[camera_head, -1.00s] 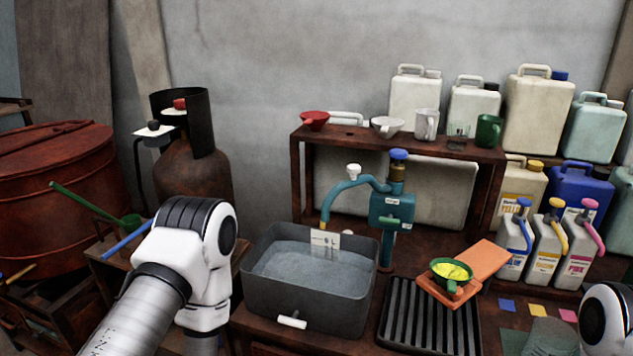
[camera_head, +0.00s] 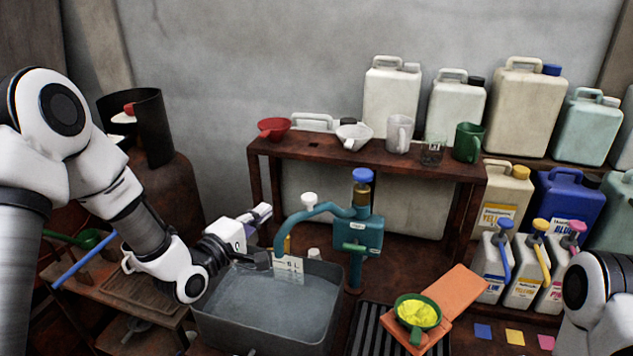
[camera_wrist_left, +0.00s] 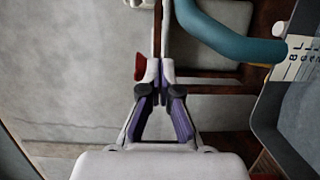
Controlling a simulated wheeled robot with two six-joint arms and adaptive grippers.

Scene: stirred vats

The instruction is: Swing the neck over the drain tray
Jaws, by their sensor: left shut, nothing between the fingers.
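The teal neck (camera_head: 315,212) curves left from the teal pump body (camera_head: 357,234) on its post. Its down-turned end hangs over the grey vat (camera_head: 220,330), beside a white level card (camera_head: 288,263). A white knob (camera_head: 309,200) stands on the neck. The black ribbed drain tray (camera_head: 368,325) lies right of the vat, partly hidden by an orange board. My left gripper (camera_head: 264,212) is shut and empty, just left of the neck's bend. In the left wrist view the shut fingers (camera_wrist_left: 159,75) are beside the teal neck (camera_wrist_left: 225,35), apart from it. My right gripper is out of view.
A green bowl of yellow powder (camera_head: 417,312) sits on the orange board (camera_head: 460,293). A brown shelf (camera_head: 350,153) with funnels and jugs stands behind the pump. Dye bottles (camera_head: 525,265) stand at right. My right arm shows at the right edge.

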